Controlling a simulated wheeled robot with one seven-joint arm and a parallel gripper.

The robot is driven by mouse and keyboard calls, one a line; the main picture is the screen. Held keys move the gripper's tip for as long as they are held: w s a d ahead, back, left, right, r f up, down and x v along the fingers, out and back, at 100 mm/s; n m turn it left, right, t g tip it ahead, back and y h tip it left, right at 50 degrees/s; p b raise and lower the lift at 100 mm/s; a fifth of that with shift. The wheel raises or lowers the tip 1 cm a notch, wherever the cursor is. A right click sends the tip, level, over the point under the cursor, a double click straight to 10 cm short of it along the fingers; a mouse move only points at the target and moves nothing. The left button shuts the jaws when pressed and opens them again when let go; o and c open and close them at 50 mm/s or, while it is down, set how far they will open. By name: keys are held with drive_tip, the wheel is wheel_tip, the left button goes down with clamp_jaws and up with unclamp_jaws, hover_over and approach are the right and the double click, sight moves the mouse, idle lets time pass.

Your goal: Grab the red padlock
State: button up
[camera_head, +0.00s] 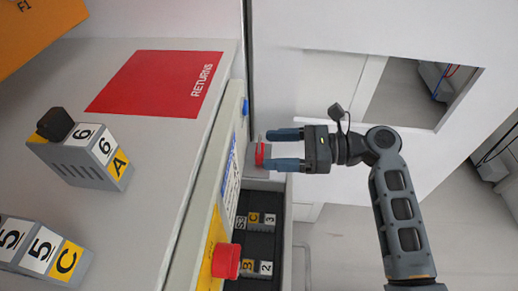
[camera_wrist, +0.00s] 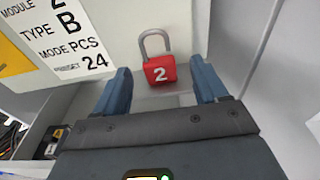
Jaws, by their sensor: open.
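The red padlock (camera_wrist: 160,71) has a grey shackle and a white number 2 on its face. In the wrist view it sits against a pale surface, ahead of and between the two blue fingers of my gripper (camera_wrist: 160,88). In the head view only a part of the red padlock (camera_head: 260,154) shows, between the fingertips of my gripper (camera_head: 268,150). My gripper is open, with a visible gap on each side of the padlock in the wrist view. Whether the padlock hangs or rests on something I cannot tell.
A white panel with printed text (camera_wrist: 62,30) is at the left of the wrist view. A red knob (camera_head: 226,261) sticks out below. Dark bins with labels (camera_head: 255,240) lie under the gripper. A counter with a red RETURNS mat (camera_head: 158,82) and grey blocks (camera_head: 85,155) is left.

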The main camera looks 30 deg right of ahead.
sight(260, 150)
drive_tip(key=shift+x, duration=1.95)
drive_tip(key=shift+c, duration=0.3)
drive_tip(key=c, duration=1)
